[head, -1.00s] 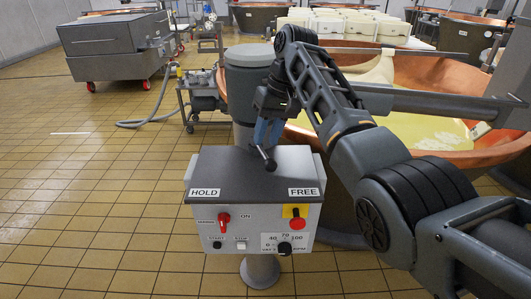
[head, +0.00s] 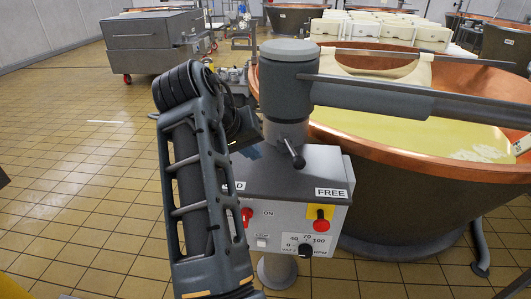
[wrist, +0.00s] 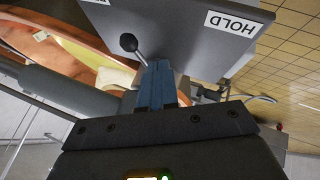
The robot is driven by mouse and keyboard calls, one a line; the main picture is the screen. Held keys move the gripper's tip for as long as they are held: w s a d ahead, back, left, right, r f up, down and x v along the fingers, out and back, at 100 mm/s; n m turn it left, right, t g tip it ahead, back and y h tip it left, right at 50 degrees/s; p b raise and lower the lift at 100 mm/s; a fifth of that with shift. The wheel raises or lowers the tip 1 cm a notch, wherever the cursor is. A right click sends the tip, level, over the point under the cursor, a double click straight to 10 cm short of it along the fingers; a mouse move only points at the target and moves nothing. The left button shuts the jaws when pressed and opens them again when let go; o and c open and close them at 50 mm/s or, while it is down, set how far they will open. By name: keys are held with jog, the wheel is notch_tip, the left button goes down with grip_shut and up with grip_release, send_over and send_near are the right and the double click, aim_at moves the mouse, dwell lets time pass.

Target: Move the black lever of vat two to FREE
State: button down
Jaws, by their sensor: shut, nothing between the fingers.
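The black lever (head: 293,150) of the vat stands out from the grey post above the control box (head: 285,175), its ball knob over the box top between the HOLD label (head: 238,186) and the FREE label (head: 331,193). HOLD is partly hidden by my arm. My gripper (head: 256,150) is on the HOLD side of the lever, mostly hidden behind my arm in the head view. In the wrist view its blue fingers (wrist: 157,68) are shut and empty, with the lever knob (wrist: 128,42) close beside the fingertips; whether they touch I cannot tell.
The copper vat (head: 400,150) with yellow liquid stands right of the box, with a grey horizontal beam (head: 380,100) above it. The box front carries red knobs (head: 321,225) and a black dial (head: 305,251). A grey wheeled machine (head: 155,45) stands far left. Tiled floor at left is open.

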send_near(283, 179)
jog(key=w, duration=0.1)
jog(key=w+f, duration=0.1)
jog(key=w, duration=0.1)
jog(key=shift+w+a+f, duration=0.15)
jog(key=shift+a+f, duration=0.15)
jog(key=shift+a, duration=0.05)
jog(key=d, duration=0.1)
jog(key=w+d+p, duration=0.1)
jog(key=d, duration=0.1)
jog(key=shift+w+f, duration=0.1)
jog(key=shift+f, duration=0.05)
jog(key=shift+w+d+f, duration=0.1)
jog(key=shift+w+d, duration=0.1)
jog(key=shift+d, duration=0.3)
